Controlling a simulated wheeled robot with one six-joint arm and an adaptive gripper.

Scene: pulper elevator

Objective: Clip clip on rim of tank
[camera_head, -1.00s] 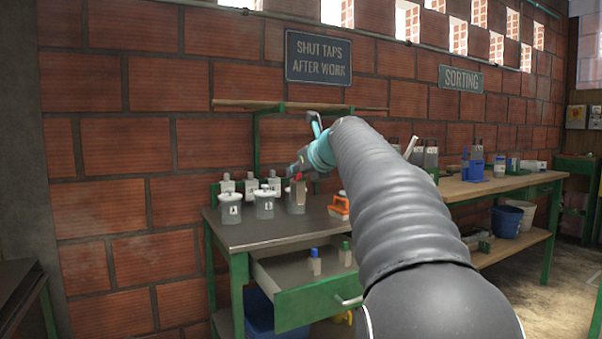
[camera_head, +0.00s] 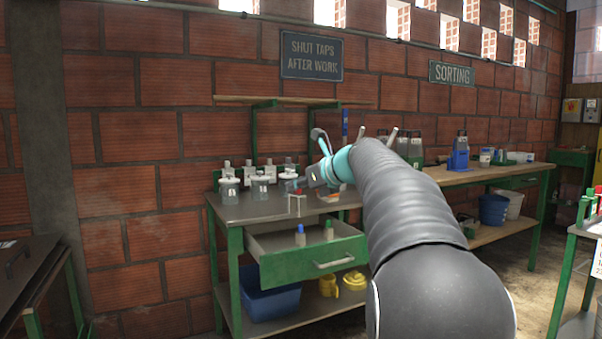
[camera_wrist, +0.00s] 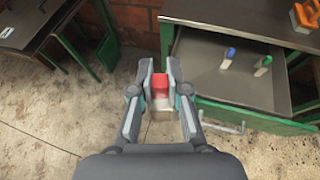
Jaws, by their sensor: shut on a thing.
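My gripper (camera_wrist: 160,72) is shut on a small clip in the wrist view. The clip has a red upper part (camera_wrist: 160,86) and a pale lower part. In the head view the clip (camera_head: 298,198) shows red on top with thin pale legs below. There my gripper (camera_head: 297,186) holds it in the air in front of the green bench, above the open drawer's level. I cannot tell any thing as the tank for sure. Lidded grey jars (camera_head: 229,191) stand at the bench's back left, apart from the clip.
The open green drawer (camera_head: 318,257) juts from the bench and holds a blue-topped piece (camera_head: 300,236) and a green-topped piece (camera_head: 328,230). A blue bin (camera_head: 271,302) sits on the lower shelf. Another dark table (camera_head: 25,272) stands left, with open floor between.

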